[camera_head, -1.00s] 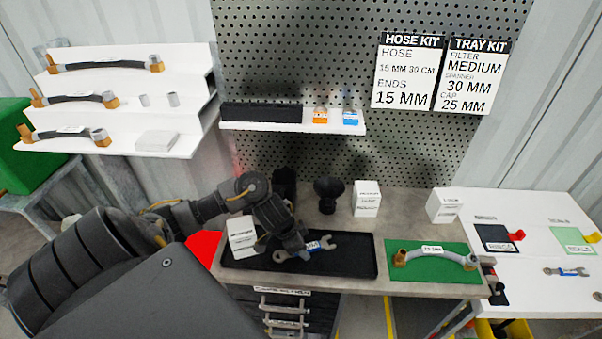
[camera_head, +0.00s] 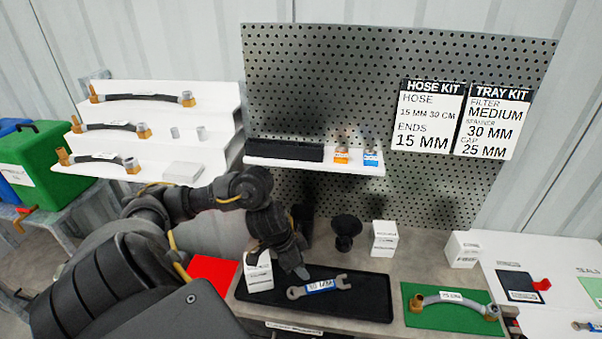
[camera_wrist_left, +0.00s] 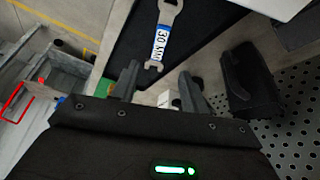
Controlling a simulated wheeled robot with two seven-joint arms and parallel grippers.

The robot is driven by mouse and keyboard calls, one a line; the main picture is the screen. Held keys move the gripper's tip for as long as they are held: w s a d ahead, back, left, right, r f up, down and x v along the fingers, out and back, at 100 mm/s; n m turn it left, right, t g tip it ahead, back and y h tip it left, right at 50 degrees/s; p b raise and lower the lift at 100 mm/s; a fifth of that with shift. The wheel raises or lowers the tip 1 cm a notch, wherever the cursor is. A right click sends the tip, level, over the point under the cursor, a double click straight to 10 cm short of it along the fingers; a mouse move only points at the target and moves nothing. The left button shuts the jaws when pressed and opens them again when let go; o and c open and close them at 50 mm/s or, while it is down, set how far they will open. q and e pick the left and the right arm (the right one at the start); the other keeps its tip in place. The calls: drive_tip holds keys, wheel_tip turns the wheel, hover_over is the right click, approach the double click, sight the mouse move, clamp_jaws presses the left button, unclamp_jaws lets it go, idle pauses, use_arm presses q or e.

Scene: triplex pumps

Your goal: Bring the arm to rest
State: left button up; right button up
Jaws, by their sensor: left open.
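My left arm comes in from the left in the head view, and its gripper (camera_head: 279,262) hangs above the left part of the black tray. In the left wrist view the two fingers of the gripper (camera_wrist_left: 160,85) stand apart with nothing held between them. A spanner marked 30 MM (camera_head: 320,286) lies in the black tray (camera_head: 365,300), just right of the gripper. The spanner also shows in the left wrist view (camera_wrist_left: 161,40), beyond the fingertips. A white box (camera_head: 259,277) stands at the tray's left end, partly hidden by the gripper. My right gripper is not in view.
A green mat (camera_head: 420,318) with a hose (camera_head: 455,298) lies right of the tray. A black funnel-like part (camera_head: 346,228) and a white box (camera_head: 384,238) stand behind it. Shelves with hoses (camera_head: 160,98) are at the left, and a pegboard (camera_head: 330,70) rises behind.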

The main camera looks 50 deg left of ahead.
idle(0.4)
use_arm(q)
drive_tip(key=d+f+t, duration=0.3)
drive_tip(key=d+t, duration=0.2)
drive_tip(key=d, duration=1)
drive_tip(key=s+a+f+n+g+y, duration=0.1)
drive_tip(key=s+f+n+g, duration=0.15)
drive_tip(key=s, duration=0.55)
drive_tip(key=s+a+f+n+g+y, duration=0.1)
drive_tip(key=s+f+n+g, duration=0.15)
drive_tip(key=s, duration=0.55)
wheel_tip(320, 180, down, 28)
drive_tip(key=m+g+b, duration=0.1)
drive_tip(key=b, duration=0.3)
drive_tip(key=s+a+f+g+b, duration=0.1)
drive_tip(key=s+f, duration=0.7)
drive_tip(key=f, duration=0.3)
drive_tip(key=s+a+f+b, duration=0.2)
drive_tip(key=s+f, duration=0.7)
drive_tip(key=f, duration=0.2)
drive_tip(key=shift+g, duration=0.4)
